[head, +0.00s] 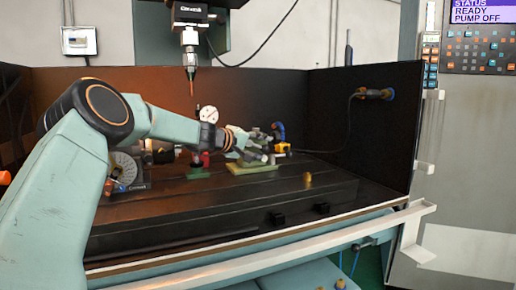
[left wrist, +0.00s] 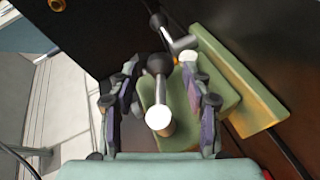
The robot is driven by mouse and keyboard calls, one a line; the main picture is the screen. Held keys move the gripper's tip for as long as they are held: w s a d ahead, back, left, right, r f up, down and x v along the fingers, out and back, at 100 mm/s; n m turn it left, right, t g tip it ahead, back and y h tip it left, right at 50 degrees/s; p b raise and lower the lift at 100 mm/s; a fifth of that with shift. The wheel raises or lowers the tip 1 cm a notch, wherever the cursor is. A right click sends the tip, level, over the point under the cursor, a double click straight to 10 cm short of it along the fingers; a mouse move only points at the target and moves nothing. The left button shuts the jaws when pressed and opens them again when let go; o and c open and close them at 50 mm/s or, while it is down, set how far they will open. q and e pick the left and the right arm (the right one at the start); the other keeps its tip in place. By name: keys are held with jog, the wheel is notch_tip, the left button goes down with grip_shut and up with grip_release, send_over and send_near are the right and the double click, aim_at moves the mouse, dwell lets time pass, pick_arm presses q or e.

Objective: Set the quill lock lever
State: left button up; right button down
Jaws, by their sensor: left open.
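My left gripper (head: 240,143) is above a small fixture on the enclosure floor. In the left wrist view its two fingers (left wrist: 158,88) are apart, on either side of a grey metal bar with a bright round end (left wrist: 158,119) and a black part behind it. A second metal rod (left wrist: 183,43) stands beyond. I cannot tell which part is the quill lock lever, nor whether the fingers touch the bar. My right gripper is not in view.
A dial gauge (head: 208,114) on a red and green stand and a graduated disc (head: 124,170) stand left of the fixture. A spindle probe (head: 190,60) hangs above. A brass piece (head: 308,180) stands to the right; the right floor is mostly clear before the dark wall (head: 365,125).

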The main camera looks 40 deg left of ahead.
aim_at(250, 146)
pick_arm(q)
jog(key=shift+v, duration=3.7)
